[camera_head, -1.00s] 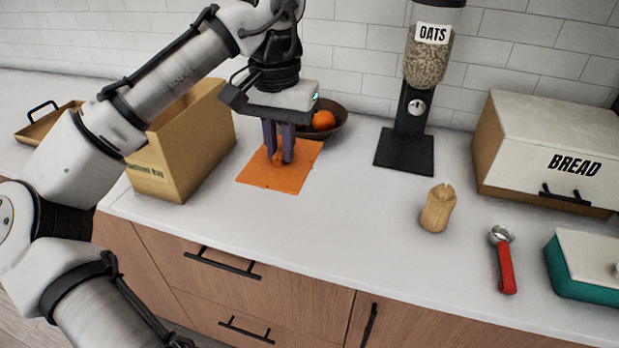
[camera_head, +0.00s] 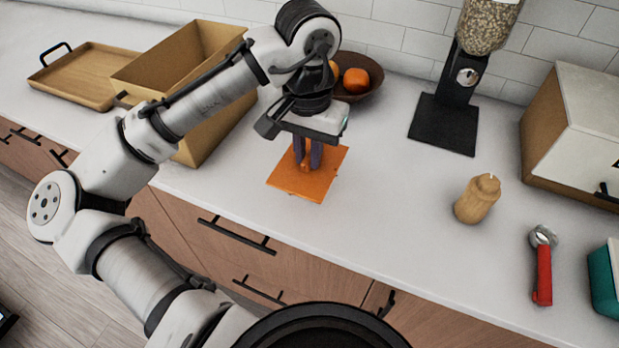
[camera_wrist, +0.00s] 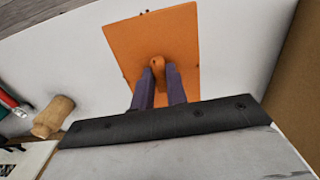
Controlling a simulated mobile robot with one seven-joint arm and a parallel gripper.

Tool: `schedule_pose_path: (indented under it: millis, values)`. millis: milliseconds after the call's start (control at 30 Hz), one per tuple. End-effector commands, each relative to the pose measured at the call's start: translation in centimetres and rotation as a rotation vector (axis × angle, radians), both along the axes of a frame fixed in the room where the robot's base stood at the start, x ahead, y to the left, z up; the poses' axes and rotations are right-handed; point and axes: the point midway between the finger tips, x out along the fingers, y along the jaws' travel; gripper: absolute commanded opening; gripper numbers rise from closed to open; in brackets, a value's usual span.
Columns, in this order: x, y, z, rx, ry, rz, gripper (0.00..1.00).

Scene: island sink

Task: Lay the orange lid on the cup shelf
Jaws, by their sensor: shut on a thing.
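The orange lid (camera_head: 322,181) is a flat square panel with a small round knob in its middle. In the head view it is over the white counter, in front of the fruit bowl; I cannot tell whether it touches the counter. My gripper (camera_head: 308,166) points down over the lid, with its purple fingers shut on the knob. In the wrist view the lid (camera_wrist: 165,35) spreads beyond the fingertips, and the knob sits between the fingers (camera_wrist: 158,75). I cannot make out a cup shelf in either view.
A tall tan box (camera_head: 205,55) stands left of the lid, with a wooden tray (camera_head: 85,82) beyond it. A fruit bowl (camera_head: 372,72) is behind. A black oats dispenser (camera_head: 445,122), a wooden mill (camera_head: 477,199) and a red-handled tool (camera_head: 544,272) stand or lie right. Counter between is clear.

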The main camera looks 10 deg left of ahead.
Motion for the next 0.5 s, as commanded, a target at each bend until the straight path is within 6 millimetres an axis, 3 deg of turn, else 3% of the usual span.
schedule_pose_path:
  millis: [133, 500]
  values:
    - [-0.1, 0.0, -3.0, 0.000, 0.002, -0.001, 0.00]
    - [0.0, 0.0, -7.3, 0.001, 0.002, 0.001, 0.00]
